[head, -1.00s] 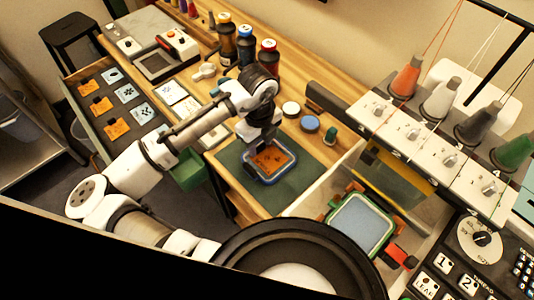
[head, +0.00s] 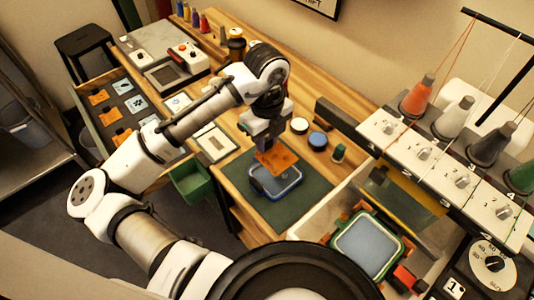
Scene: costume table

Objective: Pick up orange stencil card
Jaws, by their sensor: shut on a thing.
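The orange stencil card (head: 279,159) hangs from my gripper (head: 264,145) in the head view. My gripper is shut on the card's upper edge, and the fingertips are partly hidden. The card is tilted and held above a blue-rimmed frame (head: 262,190) on the dark green mat (head: 308,197). Other orange cards (head: 98,97) lie in the open drawer on the left, beside pale blue cards (head: 136,103).
A green bin (head: 192,186) hangs at the table's front edge. Jar lids (head: 317,140) and a small green spool stand behind the mat. The embroidery machine (head: 425,155) with thread cones and a second hoop (head: 366,245) is on the right.

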